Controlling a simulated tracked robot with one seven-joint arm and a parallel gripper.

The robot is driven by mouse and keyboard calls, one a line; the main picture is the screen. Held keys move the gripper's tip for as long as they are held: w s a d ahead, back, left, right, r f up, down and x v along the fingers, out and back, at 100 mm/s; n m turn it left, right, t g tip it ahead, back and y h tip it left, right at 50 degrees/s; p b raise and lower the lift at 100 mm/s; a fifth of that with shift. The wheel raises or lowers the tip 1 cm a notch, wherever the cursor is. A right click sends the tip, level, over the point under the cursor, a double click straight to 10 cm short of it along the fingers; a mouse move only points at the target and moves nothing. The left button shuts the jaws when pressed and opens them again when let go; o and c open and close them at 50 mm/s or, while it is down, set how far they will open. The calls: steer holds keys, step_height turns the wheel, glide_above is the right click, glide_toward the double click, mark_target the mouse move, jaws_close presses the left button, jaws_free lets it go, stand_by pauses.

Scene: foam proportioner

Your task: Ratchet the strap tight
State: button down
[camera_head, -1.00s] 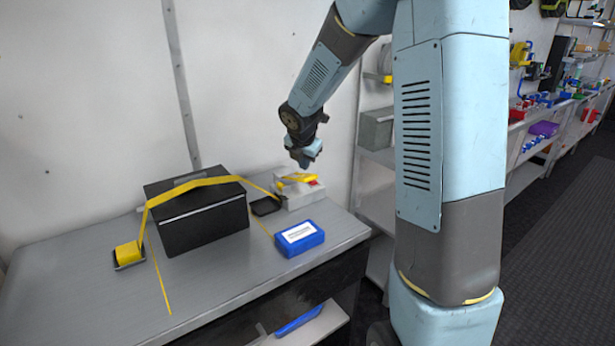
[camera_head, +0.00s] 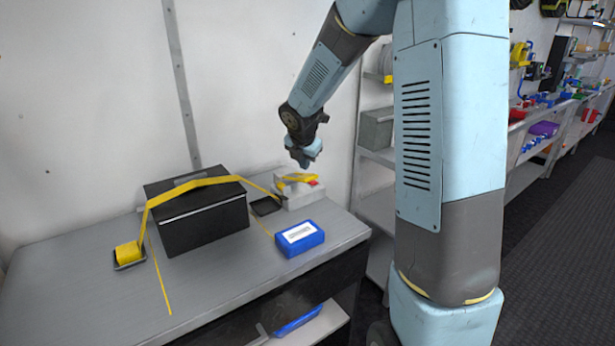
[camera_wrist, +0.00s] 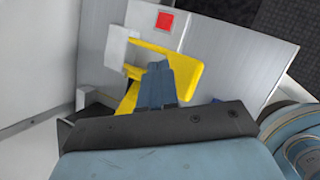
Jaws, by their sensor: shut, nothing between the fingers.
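The yellow strap (camera_head: 196,186) runs over a black box (camera_head: 203,220) on the bench. Its left end meets a yellow block (camera_head: 128,252) in a small dark tray. Its right end runs down toward a grey ratchet block (camera_head: 303,197) with a yellow handle (camera_head: 299,178) and a red patch. My gripper (camera_head: 303,160) is just above the handle, pointing down. In the wrist view, my shut, empty fingers (camera_wrist: 157,85) overlap the yellow handle (camera_wrist: 188,72), near the red square (camera_wrist: 165,22). I cannot tell whether they touch it.
A blue case (camera_head: 299,238) with a white label lies in front of the ratchet block. A small black tray (camera_head: 266,206) sits between the box and the block. The wall is close behind. The bench's front left (camera_head: 80,305) is mostly clear.

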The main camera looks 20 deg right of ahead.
mark_target(308, 176)
steer(key=shift+f, duration=0.1)
stand_by(0.3)
steer(key=shift+s+f, duration=0.2)
steer(key=shift+f, duration=0.05)
steer(key=shift+s+d+f, duration=0.1)
steer(key=shift+s+f, duration=0.15)
steer(key=shift+f, duration=0.45)
steer(key=shift+s+d+f, duration=0.1)
steer(key=shift+s+f, duration=0.2)
steer(key=shift+f, duration=0.45)
steer(key=shift+s+d+f, duration=0.1)
steer(key=shift+s+f, duration=0.15)
steer(key=shift+f, duration=0.45)
stand_by(3.0)
steer(key=shift+r, duration=0.1)
stand_by(0.4)
steer(key=shift+w+a+r, duration=0.1)
steer(key=shift+w+r, duration=0.2)
steer(key=shift+r, duration=0.5)
steer(key=shift+w+a+r, duration=0.1)
steer(key=shift+w+r, duration=0.2)
steer(key=shift+r, duration=0.55)
steer(key=shift+w+a+r, duration=0.1)
steer(key=shift+w+r, duration=0.2)
steer(key=shift+r, duration=0.5)
